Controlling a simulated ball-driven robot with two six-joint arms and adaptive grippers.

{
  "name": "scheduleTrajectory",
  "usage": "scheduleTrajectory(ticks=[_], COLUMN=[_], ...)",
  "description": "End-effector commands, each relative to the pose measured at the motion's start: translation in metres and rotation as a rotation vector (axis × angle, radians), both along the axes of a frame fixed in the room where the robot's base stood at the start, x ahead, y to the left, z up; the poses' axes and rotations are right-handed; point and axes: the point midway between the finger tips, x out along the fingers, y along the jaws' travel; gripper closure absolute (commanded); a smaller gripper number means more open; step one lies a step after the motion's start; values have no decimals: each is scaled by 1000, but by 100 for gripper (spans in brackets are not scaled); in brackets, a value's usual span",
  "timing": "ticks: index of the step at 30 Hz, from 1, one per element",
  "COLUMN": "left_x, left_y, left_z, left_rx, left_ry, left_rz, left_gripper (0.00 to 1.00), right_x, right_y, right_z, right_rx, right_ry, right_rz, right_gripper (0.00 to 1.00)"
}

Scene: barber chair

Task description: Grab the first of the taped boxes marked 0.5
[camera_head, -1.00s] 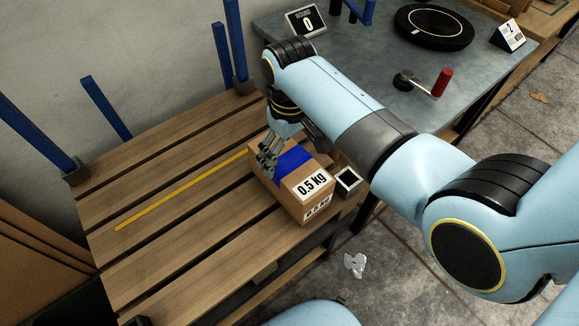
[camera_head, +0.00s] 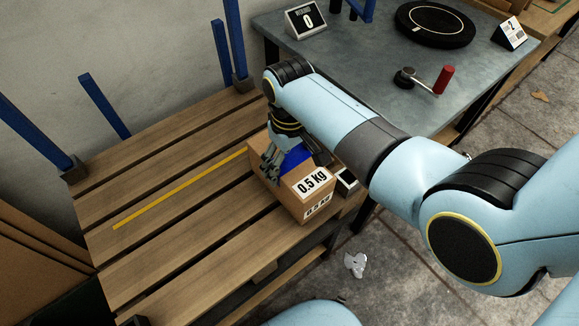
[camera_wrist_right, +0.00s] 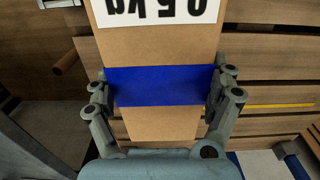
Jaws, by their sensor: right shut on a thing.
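A brown cardboard box (camera_head: 292,205) with a white "0.5 kg" label and blue tape sits on the slatted wooden pallet (camera_head: 190,228), near its right edge. My right gripper (camera_head: 287,165) reaches down over the box from above. In the right wrist view the box (camera_wrist_right: 160,47) stands between the two fingers of the right gripper (camera_wrist_right: 162,88), which are shut on its sides at the blue tape. The label shows upside down there. My left gripper is not in view.
A yellow strip (camera_head: 180,191) lies along the pallet left of the box. Blue posts (camera_head: 105,106) stand at its back. A grey table (camera_head: 345,65) behind holds a "0" display (camera_head: 305,20), a black round plate (camera_head: 434,26) and a red-handled tool (camera_head: 443,79).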

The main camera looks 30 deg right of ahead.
Motion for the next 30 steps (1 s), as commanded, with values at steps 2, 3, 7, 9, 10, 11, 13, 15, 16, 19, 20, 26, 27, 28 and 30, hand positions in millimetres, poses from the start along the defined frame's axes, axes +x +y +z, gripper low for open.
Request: scheduleTrajectory(ticks=[2,3,7,9,10,11,13,15,16,19,20,26,27,28,30], left_x=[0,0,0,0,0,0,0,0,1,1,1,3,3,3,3], left_y=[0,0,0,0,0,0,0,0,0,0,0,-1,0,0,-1], left_z=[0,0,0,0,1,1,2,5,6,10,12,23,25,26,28], left_rx=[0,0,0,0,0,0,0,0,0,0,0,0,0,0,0], left_ry=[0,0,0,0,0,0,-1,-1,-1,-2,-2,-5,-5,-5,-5], left_rz=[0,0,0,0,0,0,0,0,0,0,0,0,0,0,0], left_gripper=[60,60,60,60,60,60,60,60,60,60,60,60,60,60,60], right_x=[0,1,1,1,1,1,1,1,2,2,1,-36,-44,-48,-60], right_y=[0,0,0,0,0,0,0,0,0,0,0,-21,-25,-28,-34], right_z=[0,1,1,1,2,3,8,15,19,36,43,67,73,76,83], right_rx=[0,-1,-1,-1,-1,-1,0,-1,0,0,0,-3,-3,-5,-3], right_ry=[0,-2,-2,-2,-3,-3,-4,-3,-5,-5,-5,-2,-1,-3,-1], right_rz=[0,0,0,0,0,0,0,0,0,0,0,-1,0,-1,0], right_gripper=[70,70,70,70,70,70,70,70,70,70,70,70,70,70,70])
